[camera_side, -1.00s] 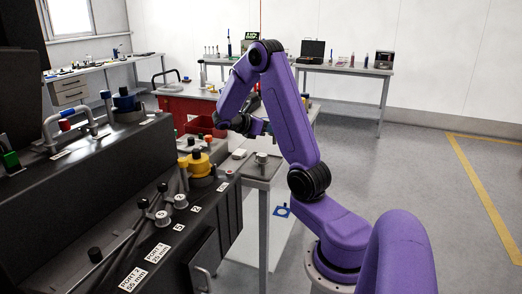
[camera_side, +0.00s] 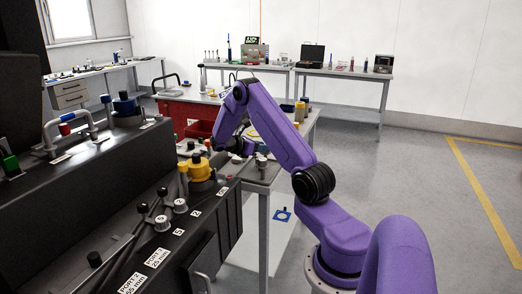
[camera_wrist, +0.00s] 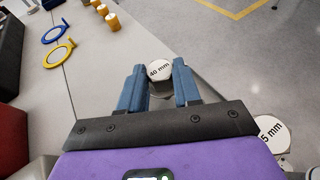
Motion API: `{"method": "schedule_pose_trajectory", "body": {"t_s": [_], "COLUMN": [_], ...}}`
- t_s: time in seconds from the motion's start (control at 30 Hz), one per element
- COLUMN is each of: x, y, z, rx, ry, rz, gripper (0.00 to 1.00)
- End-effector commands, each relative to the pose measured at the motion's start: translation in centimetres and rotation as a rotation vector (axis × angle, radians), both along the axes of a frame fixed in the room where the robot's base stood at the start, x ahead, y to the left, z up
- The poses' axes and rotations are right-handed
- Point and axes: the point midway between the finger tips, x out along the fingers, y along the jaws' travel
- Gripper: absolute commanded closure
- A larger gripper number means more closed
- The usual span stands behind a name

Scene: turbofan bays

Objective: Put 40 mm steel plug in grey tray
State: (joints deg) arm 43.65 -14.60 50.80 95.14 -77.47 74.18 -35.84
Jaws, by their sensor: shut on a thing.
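The 40 mm steel plug (camera_wrist: 159,69), with a white lettered top, sits between the blue fingers of my gripper (camera_wrist: 159,84) in the wrist view. My gripper is shut on it; the plug's lower body is mostly hidden. In the side view my gripper (camera_side: 241,148) is low over the worktop beside the black bay, and the plug in it cannot be made out. I cannot clearly make out the grey tray in either view.
Another plug (camera_wrist: 271,132), its label reading "5 mm" and partly cut off, stands right of my gripper. A yellow-capped part (camera_side: 199,168) rises from the bay near my gripper.

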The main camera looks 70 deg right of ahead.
Motion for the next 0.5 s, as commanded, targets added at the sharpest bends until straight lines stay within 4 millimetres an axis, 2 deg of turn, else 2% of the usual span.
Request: {"method": "schedule_pose_trajectory", "body": {"t_s": [0.1,0.5], "x": [0.01,0.01], "y": [0.03,0.02], "z": [-0.89,-1.26], "rx": [0.0,-0.001], "ry": [0.001,-0.002], "rz": [0.001,0.0], "gripper": [0.99,0.99]}}
